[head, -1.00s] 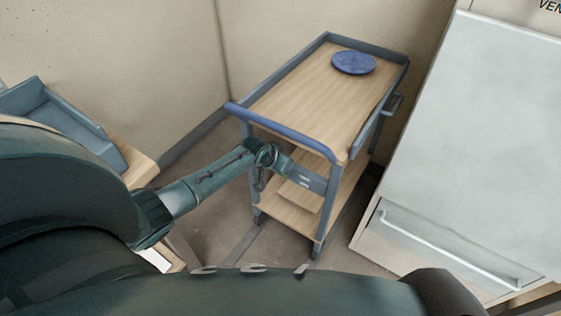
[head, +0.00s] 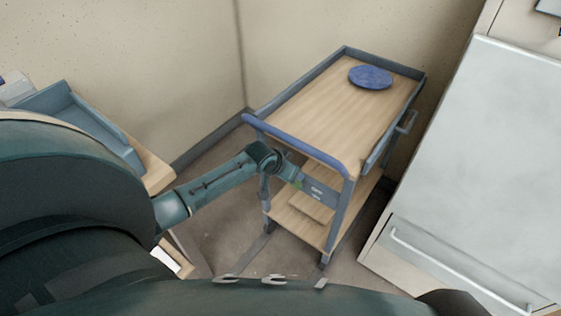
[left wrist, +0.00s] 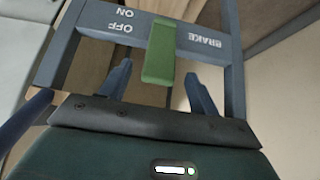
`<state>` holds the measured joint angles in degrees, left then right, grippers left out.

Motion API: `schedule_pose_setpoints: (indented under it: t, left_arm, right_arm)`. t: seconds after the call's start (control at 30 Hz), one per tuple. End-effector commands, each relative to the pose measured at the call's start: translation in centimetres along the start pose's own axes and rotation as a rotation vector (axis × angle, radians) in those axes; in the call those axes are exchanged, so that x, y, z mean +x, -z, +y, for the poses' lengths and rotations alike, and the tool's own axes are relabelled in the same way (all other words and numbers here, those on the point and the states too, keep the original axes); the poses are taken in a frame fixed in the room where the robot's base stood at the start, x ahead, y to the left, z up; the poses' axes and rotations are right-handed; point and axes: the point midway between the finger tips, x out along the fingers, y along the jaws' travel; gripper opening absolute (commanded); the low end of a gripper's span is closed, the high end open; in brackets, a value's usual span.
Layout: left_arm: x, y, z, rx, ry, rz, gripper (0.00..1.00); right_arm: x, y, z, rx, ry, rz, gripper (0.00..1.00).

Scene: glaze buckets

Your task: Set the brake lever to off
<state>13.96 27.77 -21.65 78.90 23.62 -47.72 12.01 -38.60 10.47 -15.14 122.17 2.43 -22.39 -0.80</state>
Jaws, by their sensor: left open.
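The green brake lever (left wrist: 158,55) stands out from a grey panel (left wrist: 190,38) in the left wrist view. The panel reads BRAKE, OFF and ON upside down, with OFF and ON to the left of the lever. I cannot tell which mark the lever is set at. My left gripper (left wrist: 159,85) is open, with one finger on each side of the lever and gaps between. In the head view my left gripper (head: 284,172) is at the panel (head: 320,190) on the cart's near end, and the lever is only a small green patch. My right gripper is not in view.
The cart (head: 300,146) has a blue push bar, a wooden top and a lower shelf. A blue plate (head: 371,77) lies on its top. A large pale cabinet (head: 470,160) stands close on the right. A grey-blue tray (head: 90,125) is at left.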

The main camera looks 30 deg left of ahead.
Motion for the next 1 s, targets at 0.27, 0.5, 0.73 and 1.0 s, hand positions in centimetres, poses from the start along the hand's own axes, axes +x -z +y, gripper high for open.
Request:
schedule_pose_setpoints:
  t: [0.27, 0.5, 0.73, 1.0]
  left_arm:
    - [-5.5, 0.1, 0.0, 0.002, -0.001, 0.002, 0.62]
    - [-7.3, 0.1, 0.0, -0.001, 0.0, 0.001, 0.62]
    - [-7.5, 0.1, 0.0, -0.001, -0.001, 0.001, 0.62]
    - [-7.4, 0.1, 0.0, -0.001, -0.001, 0.002, 0.62]
  right_arm:
    - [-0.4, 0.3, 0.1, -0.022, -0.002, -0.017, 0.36]
    - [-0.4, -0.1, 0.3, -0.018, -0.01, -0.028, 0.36]
    - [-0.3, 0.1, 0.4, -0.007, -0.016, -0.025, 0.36]
    - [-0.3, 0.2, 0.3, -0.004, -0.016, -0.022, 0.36]
